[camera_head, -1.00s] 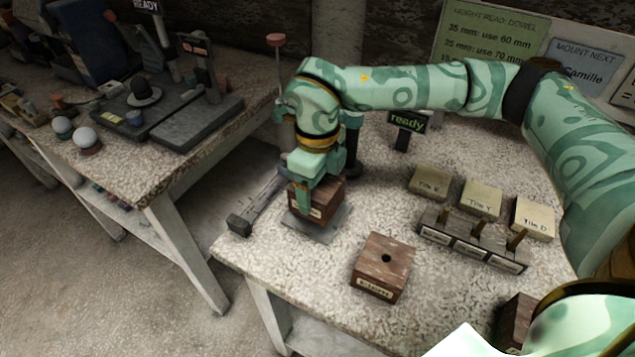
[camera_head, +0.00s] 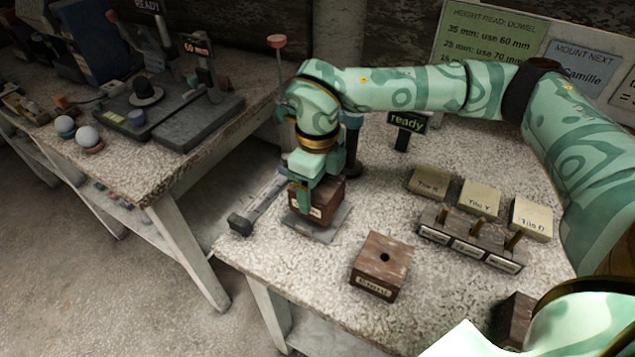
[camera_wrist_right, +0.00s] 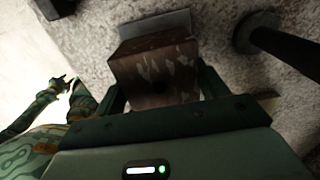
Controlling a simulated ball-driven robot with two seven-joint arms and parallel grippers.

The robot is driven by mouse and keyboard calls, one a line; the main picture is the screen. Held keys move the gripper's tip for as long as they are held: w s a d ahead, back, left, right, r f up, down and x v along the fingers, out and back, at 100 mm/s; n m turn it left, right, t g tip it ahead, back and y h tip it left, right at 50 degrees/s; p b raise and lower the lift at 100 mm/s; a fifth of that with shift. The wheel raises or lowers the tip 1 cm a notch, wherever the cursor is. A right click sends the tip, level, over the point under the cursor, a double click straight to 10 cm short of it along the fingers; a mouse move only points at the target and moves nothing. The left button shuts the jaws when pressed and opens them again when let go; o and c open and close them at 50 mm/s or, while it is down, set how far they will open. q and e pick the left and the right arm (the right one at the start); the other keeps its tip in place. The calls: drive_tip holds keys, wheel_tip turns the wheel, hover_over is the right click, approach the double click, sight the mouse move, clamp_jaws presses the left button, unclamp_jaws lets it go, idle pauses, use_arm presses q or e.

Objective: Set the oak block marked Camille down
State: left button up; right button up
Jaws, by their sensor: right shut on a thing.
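A dark brown wooden block (camera_head: 322,201) is between the fingers of my right gripper (camera_head: 316,196), over a flat grey plate (camera_head: 329,230) near the table's left edge. The gripper is shut on it. Its front label is partly behind a finger and I cannot read it. In the right wrist view the same block (camera_wrist_right: 158,67) sits between the fingers, with a dark hole in its top and a strip of the plate (camera_wrist_right: 155,25) beyond it. I cannot tell whether the block touches the plate. My left gripper is not in view.
A second brown block (camera_head: 382,262) with a hole stands right of the plate. Three pale tiles (camera_head: 480,199) lie behind a rack (camera_head: 470,241) with short pegs. A green "ready" sign (camera_head: 406,124) stands behind. A grey rail (camera_head: 258,203) lies left of the plate.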

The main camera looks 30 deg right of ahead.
drive_tip(key=shift+f, duration=1.35)
drive_tip(key=o, duration=1.3)
drive_tip(key=shift+c, duration=0.2)
drive_tip(key=shift+r+p, duration=1.6)
drive_tip(key=shift+r, duration=0.45)
